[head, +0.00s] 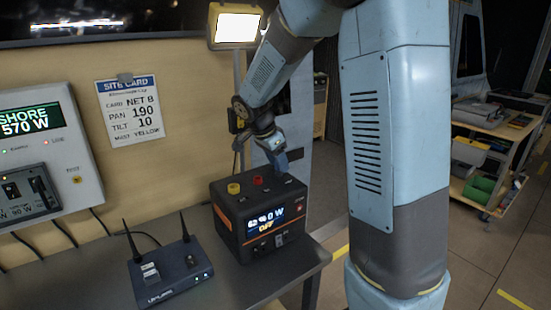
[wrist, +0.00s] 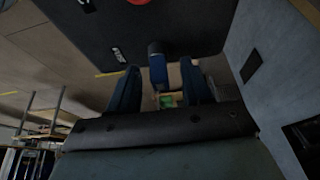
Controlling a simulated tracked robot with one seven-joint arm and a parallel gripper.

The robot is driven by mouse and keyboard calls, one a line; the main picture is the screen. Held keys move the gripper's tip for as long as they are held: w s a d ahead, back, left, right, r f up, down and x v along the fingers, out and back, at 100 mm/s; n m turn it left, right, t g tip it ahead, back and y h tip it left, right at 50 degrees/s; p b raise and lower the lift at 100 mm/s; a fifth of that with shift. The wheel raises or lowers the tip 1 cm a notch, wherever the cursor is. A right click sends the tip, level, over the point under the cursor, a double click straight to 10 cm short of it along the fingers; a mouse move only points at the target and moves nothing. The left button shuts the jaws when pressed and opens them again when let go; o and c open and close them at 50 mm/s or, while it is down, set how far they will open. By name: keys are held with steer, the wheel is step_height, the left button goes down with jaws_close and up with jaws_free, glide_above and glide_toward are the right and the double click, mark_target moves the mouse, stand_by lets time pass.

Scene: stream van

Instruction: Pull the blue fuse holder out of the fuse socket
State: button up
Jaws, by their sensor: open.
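The blue fuse holder (wrist: 158,70) stands out from the dark face of the power box in the wrist view. My gripper (wrist: 160,78) is open, with one dark blue finger on each side of the holder. A gap shows between the holder and each finger. In the head view my gripper (head: 278,166) is at the top right of the black power box (head: 228,228), pointing down. The fuse holder cannot be made out there. The fuse socket is not clearly distinguishable in either view.
The box has a yellow knob (head: 233,188) and a red knob (head: 257,180) on top, left of my gripper. A router (head: 170,275) with two antennas sits on the grey bench (head: 290,262). A lit lamp (head: 236,27) stands behind. A shelf cart (head: 490,150) is at far right.

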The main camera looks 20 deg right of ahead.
steer(key=shift+c, duration=0.2)
jaws_close()
stand_by(0.5)
